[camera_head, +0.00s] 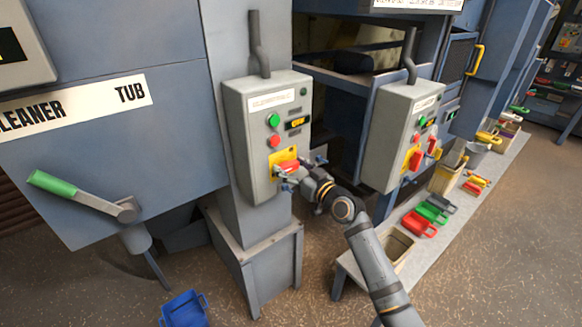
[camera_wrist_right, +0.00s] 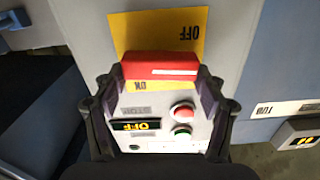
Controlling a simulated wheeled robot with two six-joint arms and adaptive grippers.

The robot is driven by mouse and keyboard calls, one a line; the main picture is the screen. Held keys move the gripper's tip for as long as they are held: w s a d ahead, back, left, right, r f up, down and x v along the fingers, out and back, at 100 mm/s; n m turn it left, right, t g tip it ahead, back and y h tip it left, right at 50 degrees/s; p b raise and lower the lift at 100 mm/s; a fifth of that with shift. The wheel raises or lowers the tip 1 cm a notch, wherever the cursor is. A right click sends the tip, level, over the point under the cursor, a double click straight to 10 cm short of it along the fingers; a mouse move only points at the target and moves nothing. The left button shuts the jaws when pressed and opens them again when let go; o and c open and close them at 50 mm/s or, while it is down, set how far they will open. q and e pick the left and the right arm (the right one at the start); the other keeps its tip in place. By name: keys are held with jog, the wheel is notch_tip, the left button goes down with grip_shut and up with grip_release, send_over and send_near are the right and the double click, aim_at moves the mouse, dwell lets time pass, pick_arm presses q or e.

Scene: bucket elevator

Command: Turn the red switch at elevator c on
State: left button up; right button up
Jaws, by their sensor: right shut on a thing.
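The red switch (camera_head: 288,167) sits on a yellow plate low on the nearer grey control box (camera_head: 252,130). My right gripper (camera_head: 297,175) is at this switch, coming from the right. In the right wrist view the dark fingers of my right gripper (camera_wrist_right: 160,82) are on either side of the red switch (camera_wrist_right: 158,66), shut on it. The yellow plate (camera_wrist_right: 165,36) shows upside-down OFF and ON lettering. The box's display (camera_wrist_right: 135,125) appears to read OFF. The box's label is too small to read surely. My left gripper is not in view.
A second grey control box (camera_head: 402,135) stands to the right. A green-handled lever (camera_head: 75,195) projects from the cleaner tub on the left. A blue bin (camera_head: 184,310) is on the floor. A low bench (camera_head: 425,245) carries several coloured scoops and buckets.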

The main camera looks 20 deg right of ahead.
jog(key=m, duration=0.4)
jog(key=shift+d+p, duration=0.2)
jog(key=shift+p, duration=0.15)
jog(key=m, duration=0.2)
jog(key=m+p, duration=0.1)
jog(key=m, duration=0.1)
jog(key=shift+w+d+f+m, duration=0.1)
jog(key=shift+d+m, duration=0.05)
jog(key=shift+m, duration=0.25)
jog(key=m, duration=0.2)
jog(key=m+p, duration=0.1)
jog(key=m, duration=0.1)
jog(key=shift+d+f+m, duration=0.1)
jog(key=shift+f+m, duration=0.1)
jog(key=shift+m, duration=0.1)
jog(key=shift+f+m+p, duration=0.25)
jog(key=shift+m+p, duration=0.55)
jog(key=shift+m, duration=0.9)
jog(key=o, duration=1.2)
jog(key=shift+c, duration=0.2)
jog(key=v, duration=1.2)
